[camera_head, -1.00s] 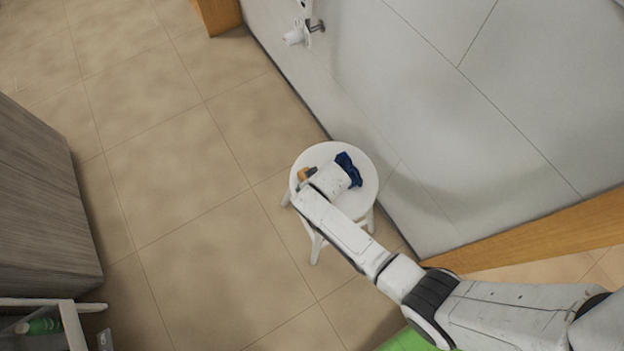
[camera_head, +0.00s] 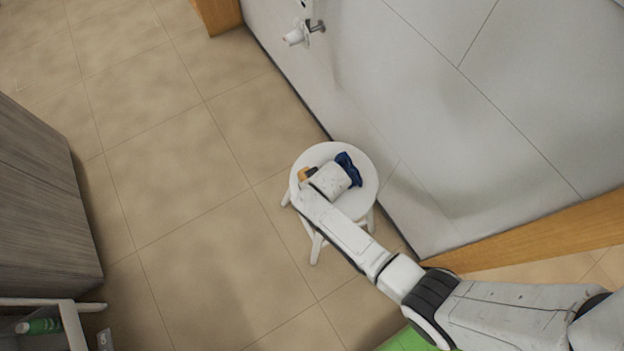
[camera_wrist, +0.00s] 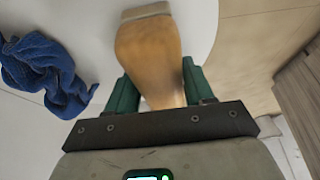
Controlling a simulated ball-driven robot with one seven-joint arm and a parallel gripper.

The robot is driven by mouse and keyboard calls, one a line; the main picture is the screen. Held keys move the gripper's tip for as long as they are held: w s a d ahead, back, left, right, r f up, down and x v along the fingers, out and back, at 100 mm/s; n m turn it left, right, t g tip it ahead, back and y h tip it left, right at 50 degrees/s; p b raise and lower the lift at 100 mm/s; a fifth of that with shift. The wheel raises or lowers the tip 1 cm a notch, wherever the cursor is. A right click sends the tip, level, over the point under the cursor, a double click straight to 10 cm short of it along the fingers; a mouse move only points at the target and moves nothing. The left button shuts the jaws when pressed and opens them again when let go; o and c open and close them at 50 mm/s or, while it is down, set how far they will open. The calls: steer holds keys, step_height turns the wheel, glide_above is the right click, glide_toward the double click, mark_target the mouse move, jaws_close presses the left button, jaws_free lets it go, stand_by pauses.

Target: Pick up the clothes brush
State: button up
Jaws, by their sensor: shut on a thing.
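The clothes brush (camera_wrist: 148,52) has a wooden, orange-brown body with a pale edge at its far end. In the wrist view it lies over the white stool top, with its near end between the green fingers of my gripper (camera_wrist: 158,92). My gripper is shut on it. In the head view only a small orange-brown bit of the brush (camera_head: 308,173) shows, at the left of the stool, beside my wrist. The fingers are hidden there by my arm. I cannot tell whether the brush is clear of the stool top.
A crumpled blue cloth (camera_wrist: 45,72) lies on the round white stool (camera_head: 330,150), close to my gripper; it also shows in the head view (camera_head: 349,168). A grey wall (camera_head: 420,110) stands just right of the stool. Open tiled floor (camera_head: 190,180) lies to the left.

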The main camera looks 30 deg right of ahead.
steer(key=shift+r, duration=0.15)
steer(key=shift+r+p, duration=0.25)
steer(key=shift+p, duration=0.05)
step_height(320, 180, up, 2)
steer(key=shift+r+p, duration=0.2)
steer(key=shift+p, duration=0.2)
steer(key=s+r, duration=0.1)
steer(key=r, duration=0.1)
steer(key=s+a+r+p, duration=0.1)
steer(key=s+r, duration=0.1)
steer(key=s+r+p, duration=0.1)
steer(key=s+r, duration=0.1)
steer(key=shift+a+r, duration=0.2)
steer(key=shift+r, duration=0.2)
steer(key=s+a+r, duration=0.2)
steer(key=s+r, duration=0.1)
steer(key=s, duration=0.5)
steer(key=shift+s+r+p, duration=0.25)
steer(key=shift+r+p, duration=0.05)
steer(key=shift+a, duration=0.1)
